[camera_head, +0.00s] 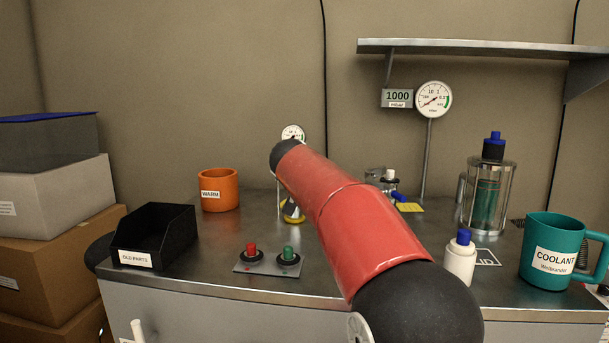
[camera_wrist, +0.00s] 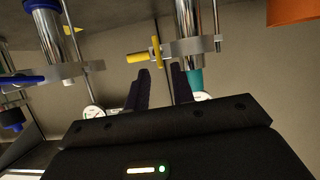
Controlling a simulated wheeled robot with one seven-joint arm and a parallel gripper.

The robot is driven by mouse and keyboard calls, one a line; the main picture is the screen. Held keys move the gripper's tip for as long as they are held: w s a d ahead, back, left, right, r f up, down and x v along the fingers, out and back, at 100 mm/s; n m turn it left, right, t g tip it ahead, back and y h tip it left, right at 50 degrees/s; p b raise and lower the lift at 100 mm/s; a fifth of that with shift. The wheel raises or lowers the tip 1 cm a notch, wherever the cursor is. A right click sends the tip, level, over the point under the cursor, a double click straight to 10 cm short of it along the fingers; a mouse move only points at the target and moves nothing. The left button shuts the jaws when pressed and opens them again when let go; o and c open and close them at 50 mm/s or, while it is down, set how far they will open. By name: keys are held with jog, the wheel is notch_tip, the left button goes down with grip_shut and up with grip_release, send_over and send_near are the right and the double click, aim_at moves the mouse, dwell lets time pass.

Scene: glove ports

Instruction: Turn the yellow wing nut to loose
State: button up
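In the wrist view a yellow wing nut (camera_wrist: 156,48) shows as a crossed pair of yellow bars. It sits at the end of a metal clamp on a chrome cylinder (camera_wrist: 188,22). My gripper (camera_wrist: 161,70) is open, its two dark fingers apart with nothing visibly held between them. The fingertips are close to the wing nut in the picture; I cannot tell whether they touch it. In the head view my red arm hides the gripper, and I cannot make out the wing nut there.
A second clamp with a blue handle (camera_wrist: 22,80) is at the wrist view's left. On the bench are an orange cup (camera_head: 219,190), a black bin (camera_head: 153,237), a red and green button box (camera_head: 268,264), a white bottle (camera_head: 459,263) and a teal mug (camera_head: 551,253).

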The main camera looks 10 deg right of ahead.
jog(key=shift+p+x, duration=0.4)
jog(key=shift+x, duration=1.8)
jog(key=shift+c, duration=0.4)
grip_shut()
jog(key=shift+w+a+f+n+h+b, duration=0.1)
jog(key=shift+a+f+n+h+b, duration=0.2)
jog(key=shift+n+h+b, duration=1.15)
jog(key=shift+w+a+f+n+h+b, duration=0.1)
jog(key=shift+a+f+n+h+b, duration=0.45)
jog(key=shift+n, duration=1.8)
jog(key=shift+w+r+n+h+b, duration=0.1)
jog(key=shift+n+h+b, duration=0.55)
jog(key=shift+n+h, duration=0.95)
jog(key=shift+n+t, duration=0.3)
jog(key=shift+n, duration=0.2)
